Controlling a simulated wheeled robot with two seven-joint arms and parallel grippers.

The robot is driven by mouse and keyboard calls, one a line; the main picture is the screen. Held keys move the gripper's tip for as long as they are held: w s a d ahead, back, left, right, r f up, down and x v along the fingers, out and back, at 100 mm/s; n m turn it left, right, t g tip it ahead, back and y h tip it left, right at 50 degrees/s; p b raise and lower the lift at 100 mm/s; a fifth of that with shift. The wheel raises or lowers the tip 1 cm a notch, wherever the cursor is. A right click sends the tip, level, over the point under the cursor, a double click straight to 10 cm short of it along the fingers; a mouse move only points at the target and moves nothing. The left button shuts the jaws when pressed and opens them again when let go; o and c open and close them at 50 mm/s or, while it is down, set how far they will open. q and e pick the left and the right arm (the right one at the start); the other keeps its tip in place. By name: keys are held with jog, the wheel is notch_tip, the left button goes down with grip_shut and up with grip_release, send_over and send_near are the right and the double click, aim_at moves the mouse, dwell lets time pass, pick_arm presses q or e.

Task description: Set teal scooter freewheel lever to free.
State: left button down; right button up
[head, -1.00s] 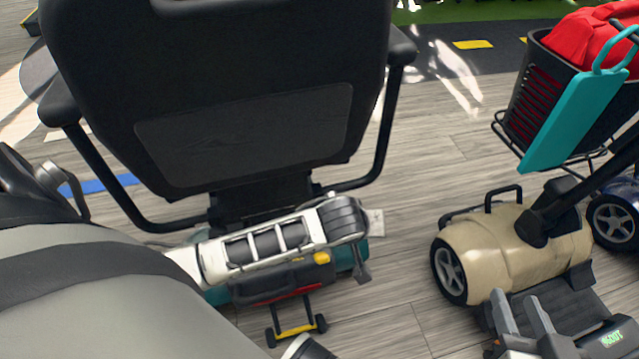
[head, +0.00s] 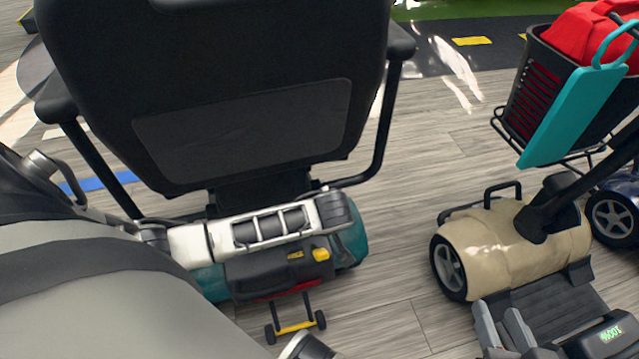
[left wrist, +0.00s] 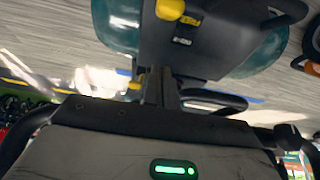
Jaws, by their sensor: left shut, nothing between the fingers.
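The teal scooter (head: 357,236) stands with its seat back towards me in the head view. A yellow knob (head: 321,254) sits on its black rear box; it also shows at the top of the left wrist view (left wrist: 170,9). I cannot read its setting. My left arm lies across the scooter's rear, and its fingertips are hidden in the head view. In the left wrist view my left gripper (left wrist: 160,90) is shut and empty below the rear box. I cannot tell whether it touches anything. My right gripper (head: 497,310) is open and empty at the lower right.
The black seat (head: 215,90) and its armrests rise just beyond the teal rear. A small wheeled yellow bar (head: 295,328) sticks out below. A beige scooter (head: 510,245) with a loaded basket (head: 530,95) stands to the right. Open floor (head: 390,270) lies between the scooters.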

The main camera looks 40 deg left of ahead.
aim_at(319, 251)
pick_arm(q)
jog(key=b+x, duration=0.1)
jog(key=x, duration=0.3)
jog(key=shift+f+b, duration=0.25)
jog(key=shift+b, duration=0.15)
jog(key=shift+s+d+f+b, duration=0.5)
jog(key=shift+d+f, duration=0.15)
jog(key=shift+f, duration=0.15)
jog(key=shift+s+d+f, duration=0.4)
jog(key=shift+d, duration=0.15)
pick_arm(e)
jog(key=shift+w+a+r+m+t+y, duration=0.2)
jog(key=shift+a+r+m+t+y, duration=0.3)
jog(key=shift+a+r+t+y, duration=0.15)
jog(key=shift+d, duration=0.1)
